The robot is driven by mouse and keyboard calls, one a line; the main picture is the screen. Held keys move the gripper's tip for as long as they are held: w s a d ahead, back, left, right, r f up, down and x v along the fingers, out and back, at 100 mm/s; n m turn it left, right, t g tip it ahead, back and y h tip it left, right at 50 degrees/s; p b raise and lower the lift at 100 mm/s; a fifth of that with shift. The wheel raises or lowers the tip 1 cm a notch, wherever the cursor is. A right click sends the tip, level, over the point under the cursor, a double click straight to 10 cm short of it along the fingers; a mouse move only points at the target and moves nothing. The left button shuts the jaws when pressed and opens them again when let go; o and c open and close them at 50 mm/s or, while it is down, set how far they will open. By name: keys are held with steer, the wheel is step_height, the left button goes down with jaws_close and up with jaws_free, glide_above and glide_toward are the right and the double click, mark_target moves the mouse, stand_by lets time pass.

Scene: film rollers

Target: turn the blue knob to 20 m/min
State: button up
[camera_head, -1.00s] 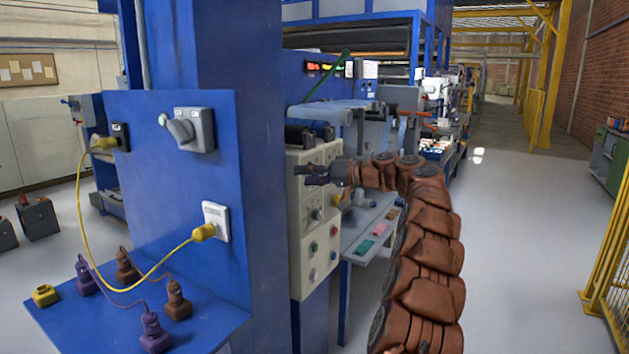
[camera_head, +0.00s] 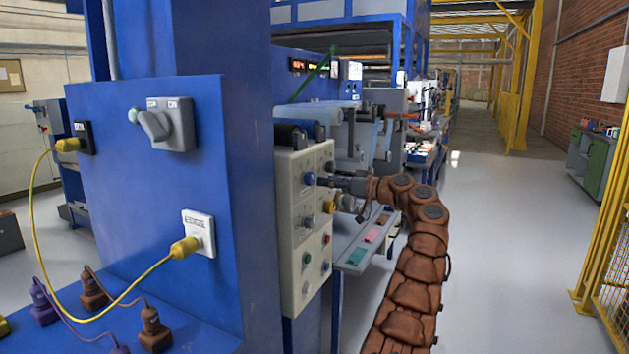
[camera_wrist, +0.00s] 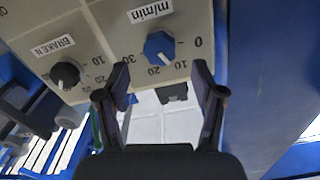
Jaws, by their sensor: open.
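The blue knob (camera_wrist: 160,47) is on a pale control panel in the wrist view, under a label reading "m/min". Its scale shows 0, 10, 20 and 30. A small white mark on its lower edge faces the 10–20 side, but the exact setting is hard to tell. My gripper (camera_wrist: 160,97) is open and empty, its two fingers apart, with the knob beyond the fingertips and roughly centred between them. In the head view my gripper (camera_head: 326,183) points at the beige panel (camera_head: 293,232), close to its face.
A black knob (camera_wrist: 66,74) labelled "BRAKEN" sits left of the blue knob in the wrist view. A blue cabinet (camera_head: 240,200) with a grey switch (camera_head: 164,126) and yellow cable stands left in the head view. A yellow fence (camera_head: 610,230) stands right, with clear floor between.

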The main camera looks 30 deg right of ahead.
mark_target(313, 179)
steer(key=shift+p+x, duration=0.45)
steer(key=shift+x, duration=1.95)
steer(key=c, duration=1.1)
